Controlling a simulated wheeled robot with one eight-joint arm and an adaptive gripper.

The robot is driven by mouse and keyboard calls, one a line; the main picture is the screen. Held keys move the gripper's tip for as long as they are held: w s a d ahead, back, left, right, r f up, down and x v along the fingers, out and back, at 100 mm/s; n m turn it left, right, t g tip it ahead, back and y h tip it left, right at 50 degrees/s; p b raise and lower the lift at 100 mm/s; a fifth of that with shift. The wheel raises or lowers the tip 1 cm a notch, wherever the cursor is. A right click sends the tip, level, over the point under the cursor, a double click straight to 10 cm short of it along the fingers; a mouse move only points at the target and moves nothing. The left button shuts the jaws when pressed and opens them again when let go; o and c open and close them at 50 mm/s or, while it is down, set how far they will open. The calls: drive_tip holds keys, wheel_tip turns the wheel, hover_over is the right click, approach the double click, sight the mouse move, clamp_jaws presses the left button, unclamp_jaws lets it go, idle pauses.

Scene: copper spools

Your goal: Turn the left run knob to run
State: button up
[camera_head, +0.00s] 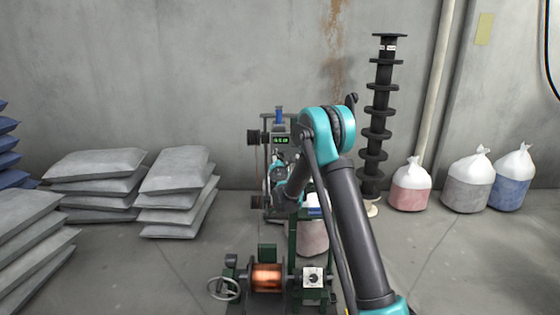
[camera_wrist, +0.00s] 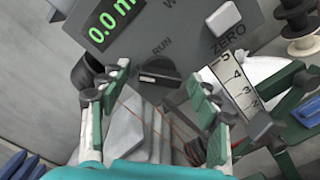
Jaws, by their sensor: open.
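A dark knob (camera_wrist: 160,73) with a bar-shaped grip sits low on the grey panel (camera_wrist: 190,45) in the wrist view. The word RUN is printed above it, and its bar lies roughly sideways. I cannot tell which setting it marks. My gripper (camera_wrist: 153,88) is open, its two green-padded fingers apart on either side below the knob, with nothing between them. In the head view the small green display (camera_head: 281,139) shows on the machine, and my arm hides most of the panel's surroundings; the knob cannot be made out there.
A white ZERO button (camera_wrist: 224,18) and a numbered scale (camera_wrist: 240,85) lie right of the knob. A copper spool (camera_head: 267,278) and handwheel (camera_head: 224,288) sit low on the machine. Grey sacks (camera_head: 95,165) lie left; a tall dark spool stack (camera_head: 380,120) stands right.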

drive_tip(key=c, duration=1.2)
drive_tip(key=shift+o, duration=0.2)
